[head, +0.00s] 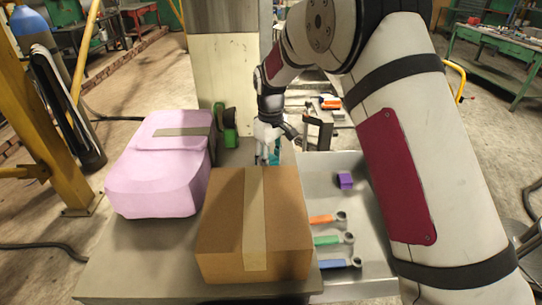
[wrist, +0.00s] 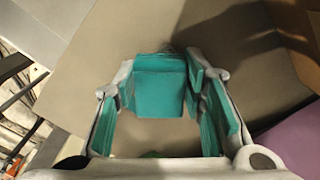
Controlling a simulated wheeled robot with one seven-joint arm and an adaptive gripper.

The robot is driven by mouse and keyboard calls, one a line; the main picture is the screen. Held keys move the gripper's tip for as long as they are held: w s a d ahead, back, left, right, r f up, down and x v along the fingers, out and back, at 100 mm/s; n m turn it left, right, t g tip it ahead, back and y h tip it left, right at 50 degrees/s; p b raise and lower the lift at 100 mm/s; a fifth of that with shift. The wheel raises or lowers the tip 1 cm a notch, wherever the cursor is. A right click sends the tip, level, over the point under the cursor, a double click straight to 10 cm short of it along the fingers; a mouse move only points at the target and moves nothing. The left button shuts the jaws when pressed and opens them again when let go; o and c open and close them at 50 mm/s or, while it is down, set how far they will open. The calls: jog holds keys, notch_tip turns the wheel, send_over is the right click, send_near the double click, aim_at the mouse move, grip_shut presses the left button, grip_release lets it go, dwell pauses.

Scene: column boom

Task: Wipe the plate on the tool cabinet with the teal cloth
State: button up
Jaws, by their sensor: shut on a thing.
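My gripper (head: 268,150) is low over the far part of the tool cabinet's grey top (head: 140,255), behind the cardboard box in the head view. It is shut on the teal cloth (head: 274,157), of which only a sliver shows there. In the wrist view the teal cloth (wrist: 160,92) sits between the fingers of my gripper (wrist: 163,80), and teal surfaces also line the fingers. Beyond it lies bare grey-brown cabinet top (wrist: 120,40). I cannot tell whether the cloth touches the top. I make out no plate in either view.
A cardboard box (head: 285,215) stands in front of my gripper. A pink bag (head: 150,185) lies left, and a green object (head: 229,137) is behind it. On the right, an open drawer (head: 375,275) holds several coloured wrenches (head: 328,240) and a purple block (head: 344,180).

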jog(key=shift+s, duration=0.1)
jog(key=shift+a+r, duration=0.15)
jog(key=shift+r, duration=0.7)
jog(key=shift+a+r, duration=0.1)
jog(key=shift+r, duration=1.9)
jog(key=shift+r, duration=1.5)
